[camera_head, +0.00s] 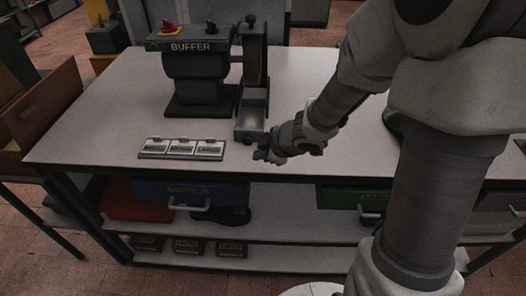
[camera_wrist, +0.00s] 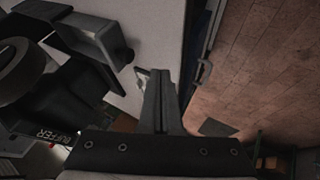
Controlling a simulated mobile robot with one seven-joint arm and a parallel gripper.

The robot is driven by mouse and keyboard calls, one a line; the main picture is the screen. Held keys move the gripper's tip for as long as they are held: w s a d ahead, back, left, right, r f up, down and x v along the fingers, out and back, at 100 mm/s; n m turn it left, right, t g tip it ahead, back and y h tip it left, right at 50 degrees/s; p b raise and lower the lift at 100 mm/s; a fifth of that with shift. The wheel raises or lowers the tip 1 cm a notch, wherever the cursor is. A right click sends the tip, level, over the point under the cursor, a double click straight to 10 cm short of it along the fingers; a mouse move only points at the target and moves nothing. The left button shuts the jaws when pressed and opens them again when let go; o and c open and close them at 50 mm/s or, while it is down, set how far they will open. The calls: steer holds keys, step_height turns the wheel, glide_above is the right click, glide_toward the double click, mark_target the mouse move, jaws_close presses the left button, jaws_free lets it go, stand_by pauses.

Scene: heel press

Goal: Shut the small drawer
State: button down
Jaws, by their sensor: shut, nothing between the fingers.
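A blue drawer (camera_head: 232,194) with a pale bar handle (camera_head: 189,207) hangs under the table's front edge, left of centre. A green drawer (camera_head: 338,197) hangs under the edge further right, partly hidden by my arm. I cannot tell how far either stands out, or which is the small one. In the wrist view a bar handle (camera_wrist: 204,72) shows beside the table edge. My gripper (camera_head: 262,155) is shut and empty, above the tabletop near its front edge, apart from both drawers. Its closed fingers (camera_wrist: 160,75) point toward the edge in the wrist view.
A black buffer machine (camera_head: 197,65) stands on the white table (camera_head: 100,115). A labelled three-part metal tray (camera_head: 181,149) lies near the front edge, left of my gripper. Brick floor lies in front.

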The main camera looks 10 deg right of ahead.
steer(key=b+x, duration=0.2)
steer(key=x, duration=0.3)
steer(key=shift+f+b, duration=0.3)
steer(key=shift+b, duration=0.05)
steer(key=w+p, duration=0.1)
steer(key=w+r, duration=0.1)
steer(key=w, duration=0.1)
steer(key=shift+d+p, duration=0.1)
steer(key=shift+p, duration=0.3)
steer(key=shift+w, duration=0.65)
